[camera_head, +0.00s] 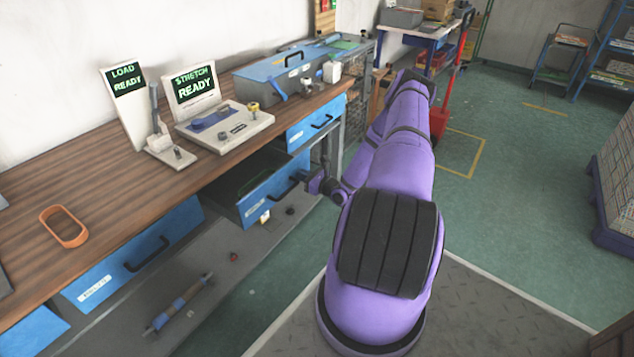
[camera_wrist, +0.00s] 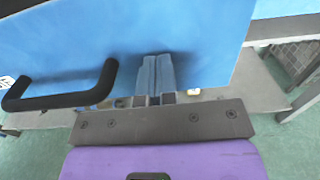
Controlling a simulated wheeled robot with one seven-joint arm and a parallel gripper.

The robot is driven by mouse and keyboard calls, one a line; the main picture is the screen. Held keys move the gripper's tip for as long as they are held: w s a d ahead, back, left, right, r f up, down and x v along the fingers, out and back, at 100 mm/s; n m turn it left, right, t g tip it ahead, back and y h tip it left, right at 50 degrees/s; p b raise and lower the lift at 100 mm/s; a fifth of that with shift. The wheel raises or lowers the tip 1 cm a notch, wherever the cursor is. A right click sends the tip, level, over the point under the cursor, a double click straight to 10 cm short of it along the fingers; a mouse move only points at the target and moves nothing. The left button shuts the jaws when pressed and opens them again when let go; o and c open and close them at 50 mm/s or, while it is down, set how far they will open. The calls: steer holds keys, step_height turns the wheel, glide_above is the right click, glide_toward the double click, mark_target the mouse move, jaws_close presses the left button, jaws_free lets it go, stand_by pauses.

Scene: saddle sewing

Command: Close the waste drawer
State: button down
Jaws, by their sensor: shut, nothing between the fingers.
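The drawer (camera_head: 262,208) that stands pulled out below the bench top has a blue front, a black bar handle and a pale label. I take it for the waste drawer; its label is too small to read. Its dark inside shows from above. My gripper (camera_head: 312,184) is beside the right part of this front. In the wrist view the drawer front (camera_wrist: 215,45) fills the upper part, with the handle (camera_wrist: 60,90) to the left. My gripper (camera_wrist: 157,78) is shut and empty, its fingertips against or very near the blue face, right of the handle. I cannot tell whether they touch.
Another blue drawer (camera_head: 317,118) above right and one at left (camera_head: 135,255) look shut. A roller-like tool (camera_head: 180,303) lies below. Green floor is open at right.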

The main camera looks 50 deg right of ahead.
mark_target(273, 161)
steer(key=w, duration=1)
steer(key=w+a, duration=0.1)
steer(key=w, duration=0.4)
steer(key=shift+a, duration=0.1)
steer(key=shift+w+r, duration=0.15)
steer(key=shift+w, duration=0.05)
steer(key=shift+w+r, duration=0.1)
